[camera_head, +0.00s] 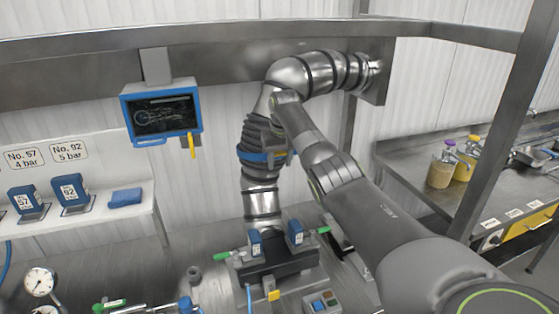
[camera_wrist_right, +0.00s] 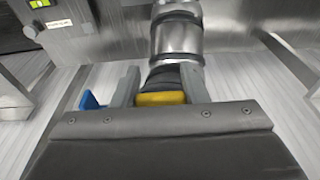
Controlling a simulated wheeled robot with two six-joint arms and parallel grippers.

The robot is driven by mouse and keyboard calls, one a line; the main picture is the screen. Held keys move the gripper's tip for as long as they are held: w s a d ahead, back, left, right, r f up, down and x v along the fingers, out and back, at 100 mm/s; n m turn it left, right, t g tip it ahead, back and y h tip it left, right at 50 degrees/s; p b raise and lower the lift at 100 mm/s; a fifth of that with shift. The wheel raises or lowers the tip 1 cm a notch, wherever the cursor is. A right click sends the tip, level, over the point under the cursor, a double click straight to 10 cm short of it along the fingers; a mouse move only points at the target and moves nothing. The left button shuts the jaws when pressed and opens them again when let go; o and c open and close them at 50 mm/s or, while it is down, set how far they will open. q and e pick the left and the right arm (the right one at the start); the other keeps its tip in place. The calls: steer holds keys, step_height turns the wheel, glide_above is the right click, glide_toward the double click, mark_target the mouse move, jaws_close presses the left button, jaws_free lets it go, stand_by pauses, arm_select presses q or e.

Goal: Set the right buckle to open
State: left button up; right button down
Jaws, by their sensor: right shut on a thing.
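A blue clamp band (camera_head: 250,156) goes around the steel pipe (camera_head: 262,199) in the middle of the head view. My right gripper (camera_head: 268,146) is at this band and covers part of it. In the right wrist view a yellow buckle (camera_wrist_right: 162,99) lies between the two grey fingers of my right gripper (camera_wrist_right: 160,92), which is shut on it. A bit of the blue band (camera_wrist_right: 92,101) shows left of the fingers. The buckle is hidden behind the gripper in the head view, so I cannot tell its angle. My left gripper is not in view.
A blue-framed screen (camera_head: 161,112) hangs left of the pipe. Below stands a black fixture (camera_head: 275,264) with blue blocks and green handles. Blue numbered blocks stand on the left shelf (camera_head: 125,221). Yellow-filled jars (camera_head: 440,174) stand on the right counter.

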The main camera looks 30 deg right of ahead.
steer(key=c, duration=0.8)
jaws_free()
steer(key=shift+c, duration=0.2)
step_height(320, 180, up, 17)
steer(key=s+b, duration=0.2)
steer(key=b, duration=0.3)
steer(key=shift+s+a, duration=0.35)
steer(key=shift+s, duration=0.05)
steer(key=shift+f, duration=0.1)
